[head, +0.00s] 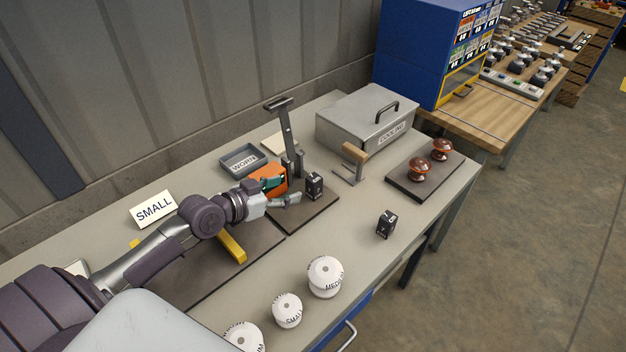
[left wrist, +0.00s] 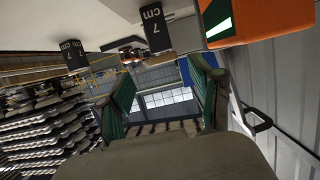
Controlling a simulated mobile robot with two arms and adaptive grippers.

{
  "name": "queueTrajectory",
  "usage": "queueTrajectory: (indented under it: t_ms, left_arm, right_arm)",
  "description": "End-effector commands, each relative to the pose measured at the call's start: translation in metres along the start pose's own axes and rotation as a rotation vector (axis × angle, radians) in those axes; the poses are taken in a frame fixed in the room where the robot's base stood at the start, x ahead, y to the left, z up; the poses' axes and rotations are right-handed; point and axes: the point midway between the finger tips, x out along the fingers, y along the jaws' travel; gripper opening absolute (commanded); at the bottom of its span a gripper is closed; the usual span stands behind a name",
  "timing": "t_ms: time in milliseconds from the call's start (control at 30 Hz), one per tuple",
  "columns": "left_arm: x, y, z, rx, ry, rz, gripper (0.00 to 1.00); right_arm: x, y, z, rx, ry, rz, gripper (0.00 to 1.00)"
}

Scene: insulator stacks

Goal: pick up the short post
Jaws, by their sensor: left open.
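Two short black posts with white lettering stand apart. One post (head: 315,186) stands on a dark plate at the foot of the grey lever stand, and the other post (head: 386,224) stands on the bare table to the right. In the left wrist view, a near black post (left wrist: 154,30) and a farther one (left wrist: 73,56) both seem to read "7 cm". My left gripper (head: 286,199) is low over the dark plate, just left of the first post. Its teal-padded fingers (left wrist: 163,97) are apart, with nothing between them. My right gripper is out of view.
The lever stand (head: 287,140) and an orange block (head: 268,179) are close behind my left gripper. A WORN tray (head: 240,161), a COOLING box (head: 362,124) and a wooden-handled tool (head: 353,162) stand behind. White insulators (head: 325,277) line the front. Brown insulators (head: 419,169) sit right.

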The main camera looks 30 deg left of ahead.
Motion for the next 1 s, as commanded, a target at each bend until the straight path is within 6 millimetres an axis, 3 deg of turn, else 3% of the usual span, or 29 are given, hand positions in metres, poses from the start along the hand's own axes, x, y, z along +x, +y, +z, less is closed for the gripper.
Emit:
queueTrajectory:
  t_ms: [233,533,800,1000]
  left_arm:
    - [0.047,-0.001,-0.002,-0.003,0.003,-0.002,0.65]
    - [0.07,-0.001,-0.002,-0.001,0.001,-0.001,0.65]
    - [0.106,-0.003,0.001,-0.001,0.001,-0.002,0.65]
    - [0.111,-0.003,0.002,0.002,0.001,-0.002,0.65]
  right_arm:
    - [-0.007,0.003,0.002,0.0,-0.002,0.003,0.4]
    - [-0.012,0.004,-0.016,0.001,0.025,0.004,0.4]
    - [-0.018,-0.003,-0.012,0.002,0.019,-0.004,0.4]
    - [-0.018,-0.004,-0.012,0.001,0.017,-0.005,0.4]
